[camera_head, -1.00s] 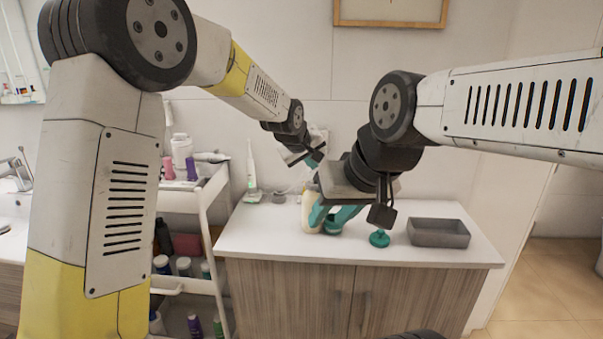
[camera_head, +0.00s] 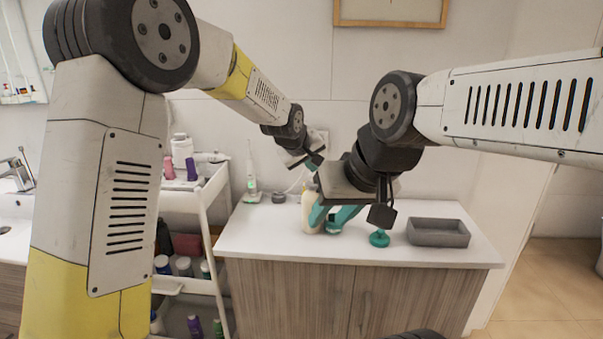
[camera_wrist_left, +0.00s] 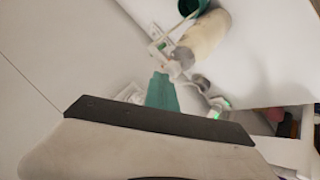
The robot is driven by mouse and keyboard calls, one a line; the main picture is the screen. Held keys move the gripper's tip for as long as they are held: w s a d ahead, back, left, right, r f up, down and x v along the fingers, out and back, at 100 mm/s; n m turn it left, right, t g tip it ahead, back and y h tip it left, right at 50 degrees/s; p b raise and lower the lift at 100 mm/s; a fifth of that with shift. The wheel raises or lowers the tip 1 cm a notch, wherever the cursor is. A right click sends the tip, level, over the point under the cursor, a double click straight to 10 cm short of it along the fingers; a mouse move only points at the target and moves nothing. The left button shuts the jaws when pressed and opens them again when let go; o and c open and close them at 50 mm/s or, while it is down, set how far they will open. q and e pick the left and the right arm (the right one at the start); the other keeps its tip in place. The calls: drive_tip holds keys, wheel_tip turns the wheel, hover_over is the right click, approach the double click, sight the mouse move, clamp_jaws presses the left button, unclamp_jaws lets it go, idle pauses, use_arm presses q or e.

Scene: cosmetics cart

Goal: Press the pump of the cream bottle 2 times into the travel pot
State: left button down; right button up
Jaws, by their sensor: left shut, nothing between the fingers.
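The cream bottle (camera_head: 308,213) stands on the white counter, partly hidden by my right gripper. In the left wrist view the bottle (camera_wrist_left: 207,38) shows its pale body, with its pump end towards me. My left gripper (camera_head: 313,164) is shut and empty, above the bottle in the head view; its teal fingertips (camera_wrist_left: 161,84) are apart from the pump in the picture. My right gripper (camera_head: 334,214) has its teal fingers low beside the bottle; whether they grip anything is unclear. A teal round pot (camera_wrist_left: 192,7) shows at the wrist view's top edge.
A grey tray (camera_head: 438,233) stands on the counter's right. An electric toothbrush (camera_head: 251,180) and a small grey round item (camera_head: 278,197) stand at the back left. A white cart (camera_head: 208,205) with several bottles is left of the counter. The front of the counter is clear.

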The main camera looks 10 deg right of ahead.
sight(311, 175)
use_arm(q)
drive_tip(key=shift+f, duration=0.45)
idle(0.4)
drive_tip(key=shift+r, duration=1.3)
drive_tip(key=shift+r, duration=2.5)
use_arm(e)
clamp_jaws()
